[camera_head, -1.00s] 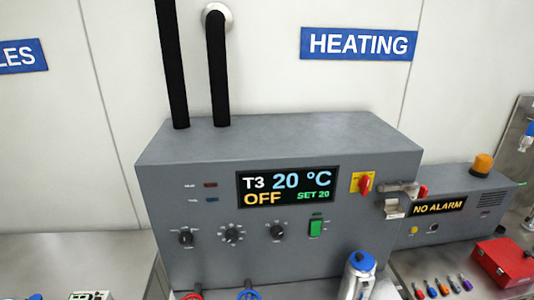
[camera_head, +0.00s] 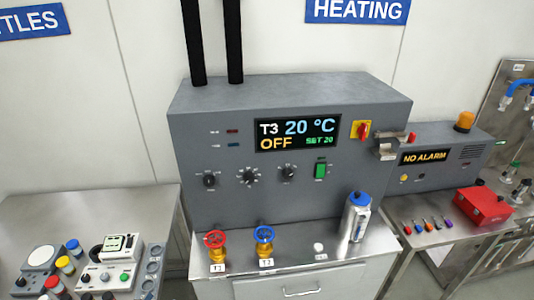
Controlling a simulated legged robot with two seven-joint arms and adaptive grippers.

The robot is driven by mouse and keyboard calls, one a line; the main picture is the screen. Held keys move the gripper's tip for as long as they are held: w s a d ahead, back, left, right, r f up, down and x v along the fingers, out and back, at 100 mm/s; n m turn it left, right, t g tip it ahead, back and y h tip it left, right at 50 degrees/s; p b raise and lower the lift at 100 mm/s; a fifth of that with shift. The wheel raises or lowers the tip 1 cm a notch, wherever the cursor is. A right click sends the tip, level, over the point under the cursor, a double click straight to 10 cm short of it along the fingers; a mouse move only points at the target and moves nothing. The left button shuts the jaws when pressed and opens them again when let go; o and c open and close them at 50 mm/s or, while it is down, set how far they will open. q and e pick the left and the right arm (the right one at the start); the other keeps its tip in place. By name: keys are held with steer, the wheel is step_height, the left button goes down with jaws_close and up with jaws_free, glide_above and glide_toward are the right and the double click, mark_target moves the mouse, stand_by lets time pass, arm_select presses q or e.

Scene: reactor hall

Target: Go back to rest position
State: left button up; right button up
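Neither of my grippers is in the head view, and no part of my arms shows. In front of me stands the grey heating unit (camera_head: 220,150). Its display (camera_head: 297,135) reads T3 20 °C, OFF, SET 20. Below the display are several black knobs and a green switch (camera_head: 320,171). A red and yellow rotary switch (camera_head: 362,130) sits to the right of the display.
A red-wheel valve (camera_head: 217,246), a blue-wheel valve (camera_head: 265,243) and a silver bottle with a blue cap (camera_head: 356,217) stand on the steel counter (camera_head: 300,258). A red box (camera_head: 482,206) and the alarm unit (camera_head: 430,158) are right.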

arm_select(q)
steer(key=s+f+n+g+y, duration=0.2)
steer(key=f+n+g+y, duration=0.3)
steer(key=n, duration=0.9)
steer(key=s+f+n+g+y, duration=0.35)
steer(key=f+n, duration=0.25)
steer(key=n, duration=0.7)
steer(key=s+d+f+n+g+h, duration=0.25)
steer(key=s+d+f, duration=0.2)
steer(key=d, duration=0.25)
steer(key=s+d+f+n+g+h, duration=0.2)
steer(key=s+d+f+n+g, duration=0.15)
steer(key=s+d, duration=0.35)
step_height(320, 180, down, 26)
steer(key=s+g, duration=0.2)
steer(key=s+a+f+g, duration=0.1)
steer(key=s+a+f, duration=0.2)
steer(key=s+f, duration=1.1)
steer(key=s, duration=0.3)
steer(key=shift+a+f, duration=0.15)
steer(key=shift+f, duration=0.1)
arm_select(e)
steer(key=shift+s, duration=0.15)
